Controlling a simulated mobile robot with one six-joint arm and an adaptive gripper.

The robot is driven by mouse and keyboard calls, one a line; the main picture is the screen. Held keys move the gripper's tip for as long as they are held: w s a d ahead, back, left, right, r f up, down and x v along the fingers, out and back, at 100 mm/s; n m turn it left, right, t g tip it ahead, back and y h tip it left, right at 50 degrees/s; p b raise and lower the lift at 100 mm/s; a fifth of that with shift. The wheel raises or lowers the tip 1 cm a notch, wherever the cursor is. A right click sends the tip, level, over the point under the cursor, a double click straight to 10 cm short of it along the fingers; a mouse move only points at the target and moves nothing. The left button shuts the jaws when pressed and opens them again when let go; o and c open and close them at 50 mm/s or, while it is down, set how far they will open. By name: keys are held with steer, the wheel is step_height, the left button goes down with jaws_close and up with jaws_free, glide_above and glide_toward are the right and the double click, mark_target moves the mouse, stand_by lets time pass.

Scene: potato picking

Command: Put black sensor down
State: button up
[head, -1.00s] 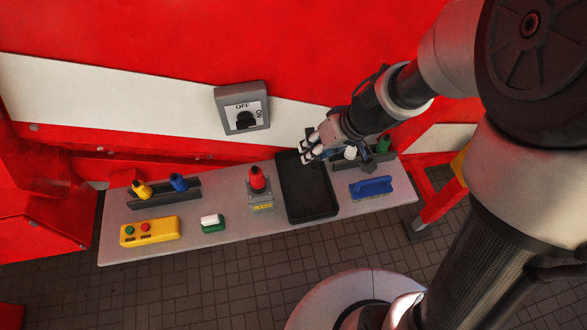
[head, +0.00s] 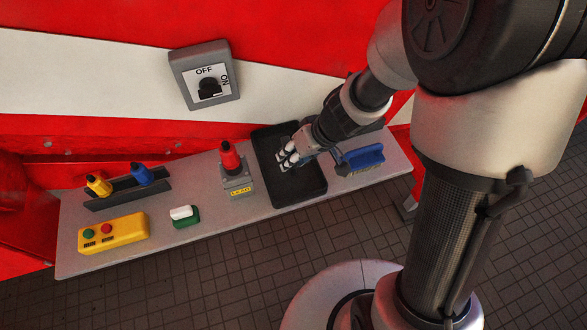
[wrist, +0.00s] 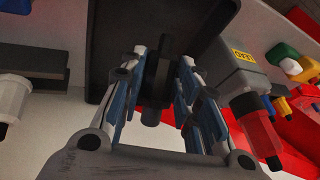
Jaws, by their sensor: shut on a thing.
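The black sensor (wrist: 151,112) is a dark, slim piece between my fingers in the wrist view. My gripper (wrist: 162,75) is shut on it. In the head view my gripper (head: 284,160) is over the middle of the black tray (head: 301,197), pointing down and left. The sensor cannot be told from the dark tray there. The tray also fills the upper middle of the wrist view (wrist: 105,50). Whether the sensor touches the tray floor cannot be told.
A grey box with a red sensor (head: 230,158) stands just left of the tray. A blue-handled brush (head: 360,158) lies right of it. Further left are a white and green block (head: 184,214), a yellow button box (head: 112,234) and a rack (head: 125,190) with yellow and blue sensors.

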steer(key=shift+f+b, duration=1.6)
steer(key=shift+f, duration=0.45)
steer(key=shift+f, duration=0.2)
steer(key=o, duration=1.2)
steer(key=shift+c, duration=0.2)
steer(key=shift+r, duration=0.15)
steer(key=shift+d+r, duration=0.1)
steer(key=shift+r, duration=0.25)
steer(key=p+v, duration=0.9)
steer(key=v, duration=0.2)
steer(key=shift+r, duration=0.15)
steer(key=shift+s+d, duration=0.15)
